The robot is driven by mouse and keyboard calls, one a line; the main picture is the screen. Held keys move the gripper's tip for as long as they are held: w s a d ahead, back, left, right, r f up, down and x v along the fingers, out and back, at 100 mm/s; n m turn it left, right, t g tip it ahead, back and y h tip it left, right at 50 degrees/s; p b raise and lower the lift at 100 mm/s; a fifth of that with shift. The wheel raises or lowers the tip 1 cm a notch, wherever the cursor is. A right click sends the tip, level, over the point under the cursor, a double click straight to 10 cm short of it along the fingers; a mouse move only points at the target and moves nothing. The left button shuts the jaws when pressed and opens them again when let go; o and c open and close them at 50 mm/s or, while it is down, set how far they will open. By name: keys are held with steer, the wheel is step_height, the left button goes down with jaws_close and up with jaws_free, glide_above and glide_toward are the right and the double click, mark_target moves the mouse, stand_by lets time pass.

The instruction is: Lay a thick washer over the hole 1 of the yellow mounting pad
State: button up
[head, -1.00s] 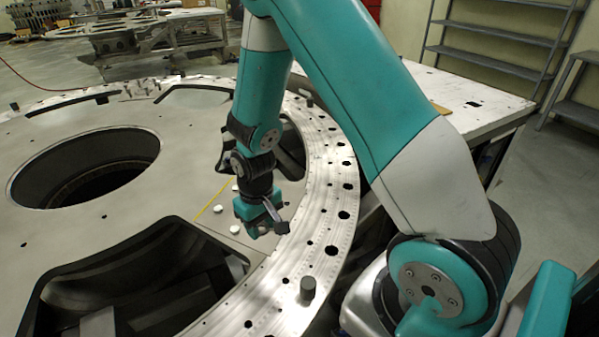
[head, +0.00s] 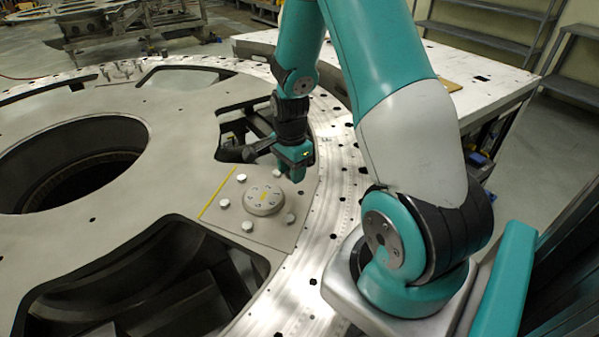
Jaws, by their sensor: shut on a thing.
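A round pale disc (head: 264,200) with a short yellow mark and small dark marks around its face lies on the grey turret plate (head: 120,235). A yellow line (head: 217,193) runs left of it. I cannot tell which of its marks is hole 1. Several small pale round pieces (head: 247,226) stand around the disc. My gripper (head: 296,176) points down just beyond and right of the disc, near its far-right edge. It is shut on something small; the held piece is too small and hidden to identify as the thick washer.
A large round opening (head: 70,170) lies at left. Dark cut-outs open in the plate at the near side (head: 140,285) and behind my gripper (head: 240,130). A metal ring with several holes (head: 335,205) borders the plate. A white table (head: 480,90) stands at back right.

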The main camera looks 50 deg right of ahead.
mark_target(301, 194)
steer(key=d+m, duration=0.1)
steer(key=s+d+m, duration=0.1)
steer(key=m, duration=0.1)
steer(key=shift+d+f, duration=0.15)
steer(key=shift+d, duration=0.05)
step_height(301, 194, down, 6)
steer(key=b, duration=0.5)
steer(key=shift+f, duration=0.1)
steer(key=shift+a, duration=0.15)
steer(key=shift+f, duration=0.25)
stand_by(1.7)
steer(key=o, duration=0.9)
steer(key=shift+o, duration=0.6)
steer(key=shift+s+a+f, duration=0.1)
steer(key=shift+s, duration=0.05)
steer(key=shift+m, duration=0.3)
